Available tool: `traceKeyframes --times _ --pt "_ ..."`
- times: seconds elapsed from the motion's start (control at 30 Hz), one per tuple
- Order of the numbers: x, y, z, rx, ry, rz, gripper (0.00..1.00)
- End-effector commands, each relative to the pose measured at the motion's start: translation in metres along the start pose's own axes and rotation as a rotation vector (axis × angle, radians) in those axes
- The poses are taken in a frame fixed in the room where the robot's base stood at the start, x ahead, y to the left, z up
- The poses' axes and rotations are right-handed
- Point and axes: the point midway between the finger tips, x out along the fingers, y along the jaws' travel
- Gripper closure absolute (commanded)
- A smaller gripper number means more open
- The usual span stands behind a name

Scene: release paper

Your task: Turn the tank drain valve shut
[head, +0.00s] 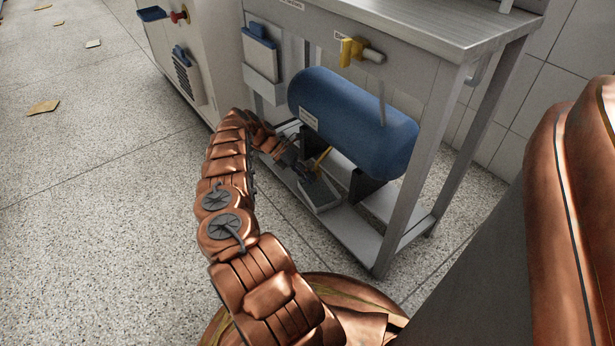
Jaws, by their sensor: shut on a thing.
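The blue tank (355,115) lies on its side on black supports inside a grey metal frame, under a steel bench top. A thin yellow lever (323,157) shows below the tank; it appears to be the drain valve handle. My copper arm reaches in low from the left, and my gripper (309,176) is under the tank at the lower end of this lever. The gripper is small and dark here; it is shut on the lever. The valve body and the fingertips are mostly hidden in shadow.
A second valve with a yellow handle (350,50) sits on the panel above the tank. A frame leg (415,170) stands to the right. A grey tray (322,194) lies under my gripper. A cabinet (215,45) stands left; papers (42,107) lie on open floor.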

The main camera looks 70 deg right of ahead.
Motion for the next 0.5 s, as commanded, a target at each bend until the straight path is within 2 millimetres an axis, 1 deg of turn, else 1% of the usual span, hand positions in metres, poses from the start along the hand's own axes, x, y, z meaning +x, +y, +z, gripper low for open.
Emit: traceKeyframes --times 0.03,0.43,0.47,0.5 --pt "-0.0011 0.0000 0.0031 0.004 -0.007 0.005 1.00" --pt "-0.0011 -0.0001 0.0032 0.004 -0.007 0.005 1.00" --pt "-0.0011 -0.0001 0.0031 0.004 -0.007 0.005 0.74" --pt "-0.0011 0.0000 0.0030 0.004 -0.006 0.005 0.70"
